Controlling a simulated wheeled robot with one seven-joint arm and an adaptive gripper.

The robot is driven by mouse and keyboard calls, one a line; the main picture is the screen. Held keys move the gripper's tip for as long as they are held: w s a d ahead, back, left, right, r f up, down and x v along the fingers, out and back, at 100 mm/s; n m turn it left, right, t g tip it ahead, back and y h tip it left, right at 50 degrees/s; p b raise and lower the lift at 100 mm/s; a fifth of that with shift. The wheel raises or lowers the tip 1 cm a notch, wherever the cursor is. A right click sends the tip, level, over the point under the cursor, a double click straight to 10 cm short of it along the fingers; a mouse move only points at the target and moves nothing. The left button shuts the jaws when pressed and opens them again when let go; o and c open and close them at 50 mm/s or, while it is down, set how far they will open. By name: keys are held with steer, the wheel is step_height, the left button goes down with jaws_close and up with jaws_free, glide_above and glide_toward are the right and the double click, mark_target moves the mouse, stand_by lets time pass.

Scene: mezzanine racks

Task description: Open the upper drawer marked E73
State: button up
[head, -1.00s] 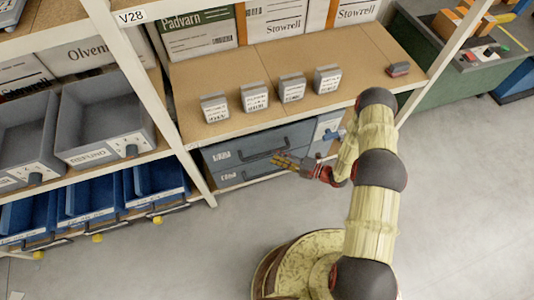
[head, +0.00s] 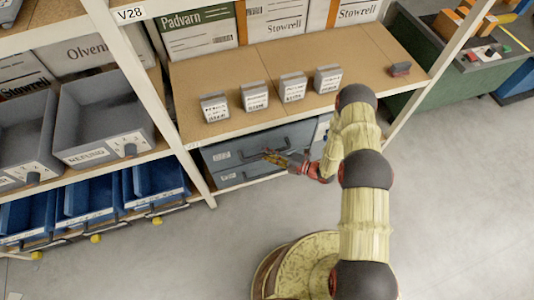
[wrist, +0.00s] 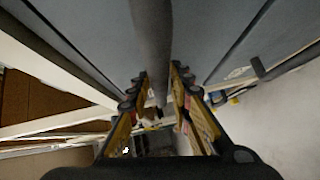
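The upper drawer (head: 228,148) is a blue-grey front under the wooden shelf; it looks shut. Its label (head: 221,157) is too small to read. A dark bar handle (head: 238,158) runs across it. My gripper (head: 268,156) is at the right part of this handle. In the wrist view my gripper (wrist: 160,75) has its two fingers apart, with the dark handle bar (wrist: 153,35) running between them. Gaps show beside the bar, so the fingers do not look closed on it. My gripper and arm hide the right part of the drawer front.
A lower drawer (head: 232,178) sits just below. Several small grey blocks (head: 255,97) stand on the shelf (head: 330,107) above. A white rack post (head: 150,90) rises at the left, beside grey bins (head: 100,130). Open floor (head: 455,190) lies at the right.

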jaws_close()
stand_by(0.4)
steer(key=shift+s, duration=0.1)
